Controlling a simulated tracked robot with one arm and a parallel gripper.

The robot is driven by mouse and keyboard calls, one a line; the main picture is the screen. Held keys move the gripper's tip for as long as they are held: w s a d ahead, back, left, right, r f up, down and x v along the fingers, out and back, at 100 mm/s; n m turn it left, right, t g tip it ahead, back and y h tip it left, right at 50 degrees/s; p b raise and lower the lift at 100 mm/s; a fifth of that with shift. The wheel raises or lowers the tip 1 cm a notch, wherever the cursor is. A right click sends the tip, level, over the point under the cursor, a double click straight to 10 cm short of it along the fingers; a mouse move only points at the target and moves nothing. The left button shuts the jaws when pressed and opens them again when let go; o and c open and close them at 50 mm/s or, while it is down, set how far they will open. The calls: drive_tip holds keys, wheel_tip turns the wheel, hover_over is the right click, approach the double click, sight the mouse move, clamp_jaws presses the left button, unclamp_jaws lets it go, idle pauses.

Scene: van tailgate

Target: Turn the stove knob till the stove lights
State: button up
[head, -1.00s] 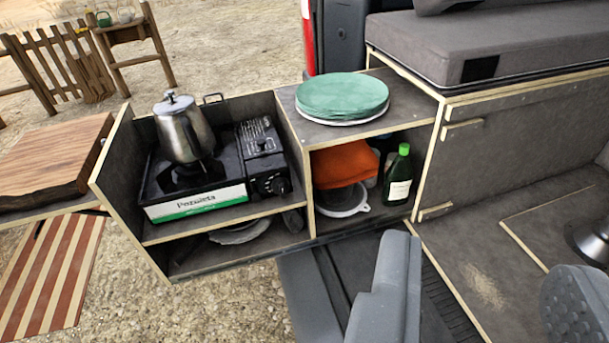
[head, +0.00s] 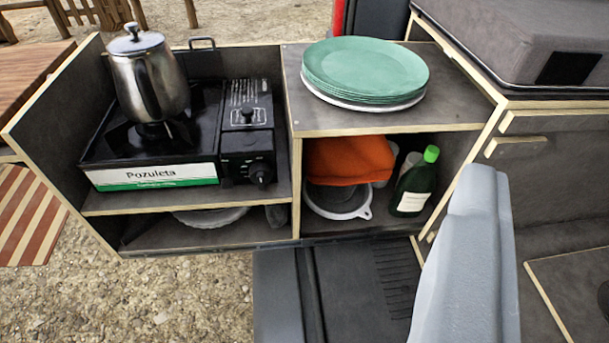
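The camping stove (head: 152,177) stands on the upper shelf of the open cabinet at the left in the head view. It is black with a white and green front labelled "Pozuleta". Its round black knob (head: 260,175) is on the right end of its front. A steel kettle (head: 150,82) stands on the burner. I see no flame, but the kettle's base hides much of the burner. The knob's angle is too small to read. My gripper does not show clearly in this view, and nothing is touching the knob.
Green plates (head: 365,68) are stacked on the right cabinet top. An orange cloth (head: 349,160) and a green bottle (head: 412,185) are below. A light grey upright part (head: 470,260), unclear what, rises at the lower right. Space before the knob looks clear.

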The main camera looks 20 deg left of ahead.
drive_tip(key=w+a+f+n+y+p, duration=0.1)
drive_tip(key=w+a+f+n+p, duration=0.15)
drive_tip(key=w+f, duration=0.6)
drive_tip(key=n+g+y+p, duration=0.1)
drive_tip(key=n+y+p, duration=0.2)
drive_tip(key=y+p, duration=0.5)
approach(262, 185)
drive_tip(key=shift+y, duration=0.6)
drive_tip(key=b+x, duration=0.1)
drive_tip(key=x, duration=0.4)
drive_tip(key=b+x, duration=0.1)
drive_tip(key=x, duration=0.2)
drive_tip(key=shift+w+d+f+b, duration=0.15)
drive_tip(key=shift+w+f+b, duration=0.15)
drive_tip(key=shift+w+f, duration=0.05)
